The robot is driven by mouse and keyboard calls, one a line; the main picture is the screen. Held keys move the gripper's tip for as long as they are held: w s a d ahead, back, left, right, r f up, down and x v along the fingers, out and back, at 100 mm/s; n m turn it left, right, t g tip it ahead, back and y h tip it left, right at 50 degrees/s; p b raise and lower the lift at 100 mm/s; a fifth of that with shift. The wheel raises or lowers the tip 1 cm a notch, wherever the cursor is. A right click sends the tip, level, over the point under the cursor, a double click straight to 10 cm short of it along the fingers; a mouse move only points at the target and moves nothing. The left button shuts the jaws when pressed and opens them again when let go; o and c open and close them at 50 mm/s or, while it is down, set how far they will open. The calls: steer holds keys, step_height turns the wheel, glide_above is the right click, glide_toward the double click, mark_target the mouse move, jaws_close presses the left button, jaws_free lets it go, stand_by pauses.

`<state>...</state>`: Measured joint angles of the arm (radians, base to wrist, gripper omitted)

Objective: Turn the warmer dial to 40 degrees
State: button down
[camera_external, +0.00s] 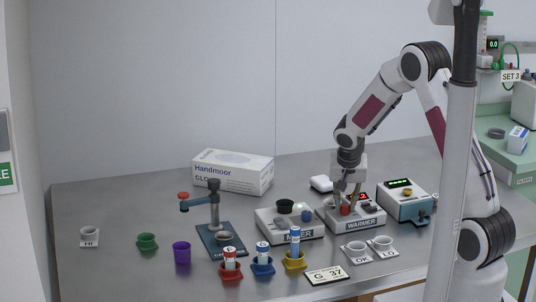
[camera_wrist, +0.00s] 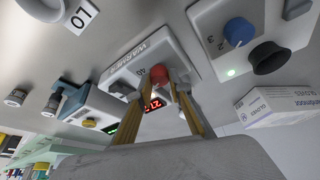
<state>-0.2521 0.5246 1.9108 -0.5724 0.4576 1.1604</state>
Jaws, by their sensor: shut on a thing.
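The warmer (camera_external: 352,222) is a pale box with a WARMER label on its front, standing right of centre on the table. It also shows in the wrist view (camera_wrist: 125,62), where a 40 mark is printed beside its dial. The red dial (camera_wrist: 160,76) sits on its top and also shows in the external view (camera_external: 345,210). My gripper (camera_wrist: 157,88) points down at the warmer, its fingers on either side of the dial and closed on it. A red-digit display (camera_wrist: 153,104) shows between the fingers; its reading is hard to make out.
The mixer (camera_external: 289,226), with a blue knob and black cup, stands close left of the warmer. Two cups (camera_external: 356,249) with labels sit in front.

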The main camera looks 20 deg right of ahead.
steer(key=m, duration=0.2)
steer(key=m+g+h, duration=0.1)
steer(key=m, duration=0.1)
steer(key=shift+a+f+m+h, duration=0.1)
steer(key=shift+a+m+h, duration=0.05)
steer(key=shift+m+h, duration=0.2)
steer(key=m+g, duration=0.1)
steer(key=m, duration=0.1)
steer(key=m+g, duration=0.1)
steer(key=m, duration=0.2)
steer(key=shift+w+a+m+h, duration=0.1)
steer(key=shift+m+h, duration=0.15)
steer(key=shift+h, duration=0.1)
steer(key=c, duration=1.8)
jaws_free()
steer(key=shift+c, duration=0.2)
steer(key=shift+n, duration=0.4)
